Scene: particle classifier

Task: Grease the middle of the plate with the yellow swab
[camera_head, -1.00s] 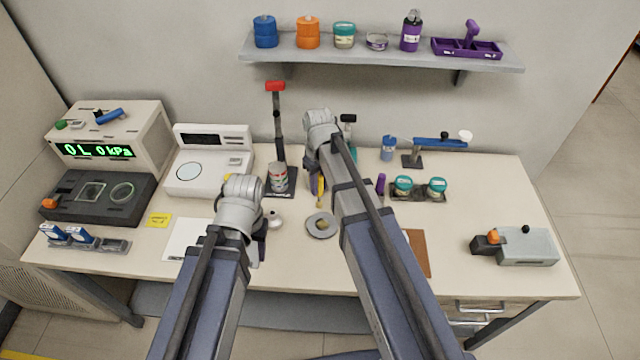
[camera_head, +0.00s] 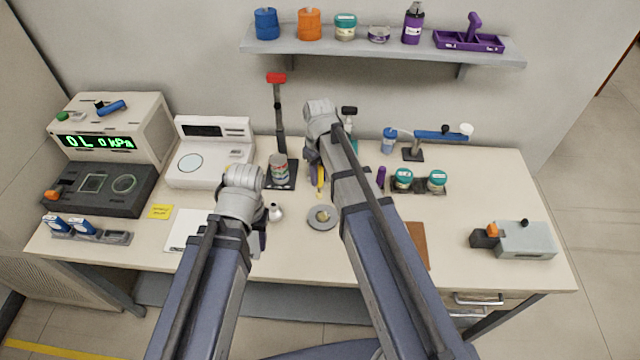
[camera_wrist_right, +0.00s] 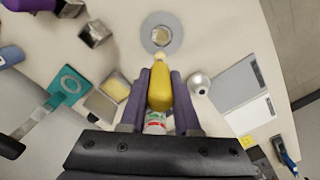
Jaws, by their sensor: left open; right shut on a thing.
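The plate (camera_head: 310,221) is a round grey disc with a tan-gold centre, lying flat on the table. It also shows at the top of the right wrist view (camera_wrist_right: 176,22). My right gripper (camera_wrist_right: 160,100) is shut on the yellow swab (camera_wrist_right: 159,88), whose pale tip points toward the plate and appears near its rim. I cannot tell the tip's height above the table. In the head view the yellow swab (camera_head: 320,182) hangs just behind the plate. My left gripper (camera_head: 262,238) is open, left of the plate and largely hidden by its own wrist.
A small silver bottle (camera_head: 276,212) stands left of the plate, and a can on a stand (camera_head: 279,168) is behind it. Teal-lidded jars (camera_head: 403,178) sit in a rack to the right. A brown board (camera_head: 417,245) lies partly behind my right arm. The table's right side has free room.

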